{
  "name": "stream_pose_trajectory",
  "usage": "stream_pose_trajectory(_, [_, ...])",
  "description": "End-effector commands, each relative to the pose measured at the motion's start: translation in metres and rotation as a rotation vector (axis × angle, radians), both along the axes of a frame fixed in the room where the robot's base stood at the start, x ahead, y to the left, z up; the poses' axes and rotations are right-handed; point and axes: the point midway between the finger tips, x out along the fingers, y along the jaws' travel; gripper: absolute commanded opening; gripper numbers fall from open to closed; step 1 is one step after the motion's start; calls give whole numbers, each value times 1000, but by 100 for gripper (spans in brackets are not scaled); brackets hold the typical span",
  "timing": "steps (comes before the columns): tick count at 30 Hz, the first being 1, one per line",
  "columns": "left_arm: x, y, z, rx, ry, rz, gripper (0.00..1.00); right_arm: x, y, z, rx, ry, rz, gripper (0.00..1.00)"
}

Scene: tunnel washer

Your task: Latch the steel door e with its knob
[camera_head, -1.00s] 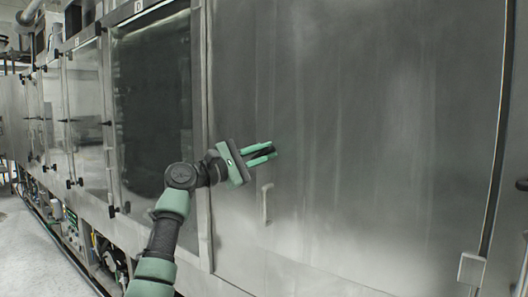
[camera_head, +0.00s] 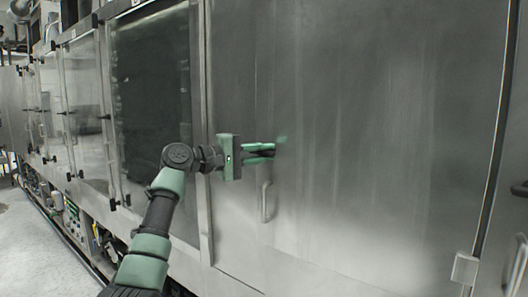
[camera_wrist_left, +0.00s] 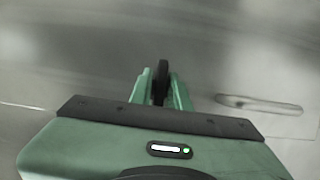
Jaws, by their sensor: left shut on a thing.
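The steel door e (camera_head: 380,130) is the large plain grey panel filling the right half of the head view. It looks flush with its frame, though I cannot tell if it is latched. My left gripper (camera_head: 268,151) is at the door's left side, with its fingers pointing right. In the left wrist view its fingers (camera_wrist_left: 160,92) are shut on the black knob (camera_wrist_left: 161,78), which shows between them. The fingers hide most of the knob in the head view. My right gripper is not in view.
A pale bar handle (camera_head: 266,201) sits on the door just below the gripper and also shows in the left wrist view (camera_wrist_left: 258,104). A dark-windowed door (camera_head: 152,100) is to the left. A bracket (camera_head: 465,268) is at the lower right. Floor (camera_head: 40,240) is clear at far left.

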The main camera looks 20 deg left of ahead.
Motion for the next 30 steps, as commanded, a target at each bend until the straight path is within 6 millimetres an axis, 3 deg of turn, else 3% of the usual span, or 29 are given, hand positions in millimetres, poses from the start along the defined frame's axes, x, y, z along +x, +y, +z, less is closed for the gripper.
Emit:
stream_pose_trajectory(11, [0,0,-1,6,0,0,0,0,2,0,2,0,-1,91])
stream_pose_trajectory(12, [0,0,-1,6,0,1,20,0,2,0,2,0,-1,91])
stream_pose_trajectory(14, [0,0,-1,5,1,1,33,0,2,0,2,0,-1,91])
stream_pose_trajectory(24, [-1,2,-1,4,-1,1,33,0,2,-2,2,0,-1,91])
stream_pose_trajectory(30, [-21,21,-5,7,-3,3,33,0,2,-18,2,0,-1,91])
